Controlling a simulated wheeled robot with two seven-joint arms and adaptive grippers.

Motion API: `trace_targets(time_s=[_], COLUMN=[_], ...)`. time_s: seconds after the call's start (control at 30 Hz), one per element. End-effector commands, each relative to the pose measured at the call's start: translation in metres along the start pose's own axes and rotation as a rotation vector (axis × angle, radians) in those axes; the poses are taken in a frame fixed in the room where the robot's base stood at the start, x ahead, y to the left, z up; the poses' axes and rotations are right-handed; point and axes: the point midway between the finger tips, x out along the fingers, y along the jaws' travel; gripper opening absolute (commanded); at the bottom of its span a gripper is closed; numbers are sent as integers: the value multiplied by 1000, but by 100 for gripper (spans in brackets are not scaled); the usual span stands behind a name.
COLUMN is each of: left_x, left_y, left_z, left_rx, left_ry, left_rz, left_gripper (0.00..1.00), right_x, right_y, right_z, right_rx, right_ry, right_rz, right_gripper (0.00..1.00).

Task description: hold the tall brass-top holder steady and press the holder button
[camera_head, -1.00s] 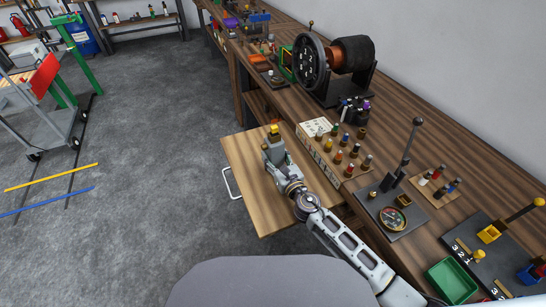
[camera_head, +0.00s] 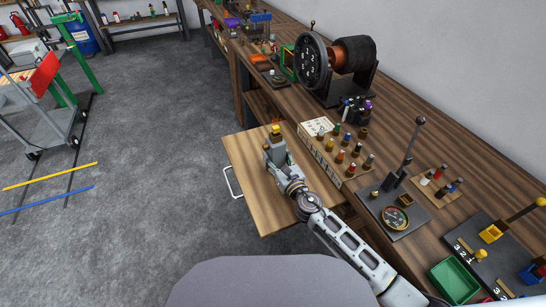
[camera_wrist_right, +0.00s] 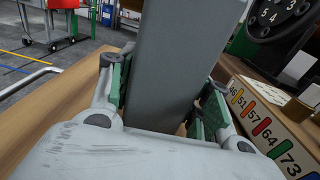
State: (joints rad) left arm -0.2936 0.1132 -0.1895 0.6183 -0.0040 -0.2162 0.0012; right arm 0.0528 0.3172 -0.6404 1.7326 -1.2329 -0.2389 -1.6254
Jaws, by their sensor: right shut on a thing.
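The tall holder is a grey upright block with a brass-yellow top (camera_head: 276,130), standing over the pale wooden pull-out board in the head view. My right gripper (camera_head: 277,155) is shut around the holder. In the right wrist view the grey holder body (camera_wrist_right: 185,65) rises between the green-padded fingers of my right gripper (camera_wrist_right: 165,105). It looks tilted there, and its top is out of that frame. The holder's base is hidden by my gripper. I cannot make out a separate button. My left gripper is not in view.
The wooden board (camera_head: 250,175) has a metal handle (camera_head: 233,182) on its left. A numbered rack (camera_head: 345,172) with several coloured pegs stands close to the right. Behind are a black dial wheel (camera_head: 309,62) and a copper coil (camera_head: 354,54). A lever plate (camera_head: 385,222) lies nearer.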

Motion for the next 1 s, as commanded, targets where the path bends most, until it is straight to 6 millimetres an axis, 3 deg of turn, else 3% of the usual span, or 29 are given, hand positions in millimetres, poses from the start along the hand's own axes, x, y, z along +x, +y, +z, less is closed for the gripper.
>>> trace_targets(time_s=[0.03,0.93,0.97,1.0], left_x=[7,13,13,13], left_y=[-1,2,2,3], left_z=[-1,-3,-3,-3], left_rx=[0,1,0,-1], left_ry=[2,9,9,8], left_rz=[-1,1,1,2], left_gripper=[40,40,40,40], right_x=[0,0,0,0], right_y=[13,14,13,12], right_z=[-6,-13,-13,-12], right_rx=[26,27,26,24], right_ry=[-2,-2,-2,-2], right_rz=[6,8,7,6], right_gripper=[12,12,6,6])
